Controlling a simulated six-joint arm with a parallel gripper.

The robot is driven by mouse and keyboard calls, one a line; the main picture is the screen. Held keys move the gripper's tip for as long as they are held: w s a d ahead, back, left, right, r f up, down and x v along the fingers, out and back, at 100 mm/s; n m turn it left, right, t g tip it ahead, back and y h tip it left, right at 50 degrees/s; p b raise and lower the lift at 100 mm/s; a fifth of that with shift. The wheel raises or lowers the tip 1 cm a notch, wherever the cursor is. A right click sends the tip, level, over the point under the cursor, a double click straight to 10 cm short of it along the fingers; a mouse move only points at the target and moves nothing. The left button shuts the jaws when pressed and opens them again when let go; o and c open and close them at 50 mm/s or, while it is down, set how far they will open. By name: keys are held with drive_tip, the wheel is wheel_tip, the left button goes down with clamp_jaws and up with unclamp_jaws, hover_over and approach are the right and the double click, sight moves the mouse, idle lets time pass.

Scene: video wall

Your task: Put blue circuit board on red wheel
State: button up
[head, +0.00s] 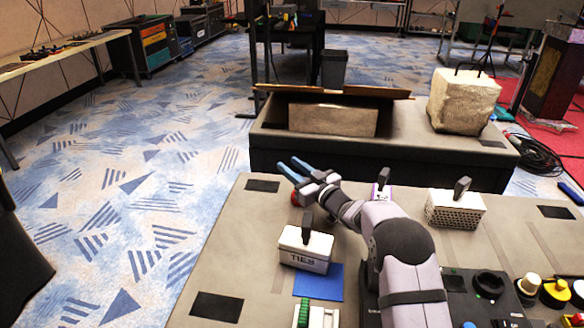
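A flat blue square (320,283), which looks like the blue circuit board, lies on the grey table in front of the white TIES box. Its back edge is partly hidden by that box. A small red round thing (295,199), perhaps the red wheel, shows just beside my gripper's wrist and is mostly hidden by it. My gripper (288,164) has two blue fingers that point to the back left, over the table's far edge. The fingers are apart with nothing seen between them. My gripper is behind and above the TIES box, away from the blue square.
The white TIES box (304,250) with a black handle stands close behind the blue square. A white perforated box (455,209) stands at the right. Knobs and buttons (555,292) fill the front right. The left tabletop is mostly clear.

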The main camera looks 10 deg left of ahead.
drive_tip(key=shift+f, duration=0.4)
drive_tip(key=shift+s+d+r+p, duration=0.2)
drive_tip(key=shift+s+d+r, duration=0.1)
drive_tip(key=shift+s+d, duration=0.3)
drive_tip(key=shift+s+d+r+p, duration=0.15)
drive_tip(key=shift+s+d+r, duration=0.15)
drive_tip(key=shift+s+d, duration=0.25)
wheel_tip(320, 180, up, 6)
drive_tip(key=shift+w+a+f, duration=0.1)
drive_tip(key=shift+w, duration=0.05)
drive_tip(key=shift+r+p, duration=0.3)
drive_tip(key=shift+r, duration=0.45)
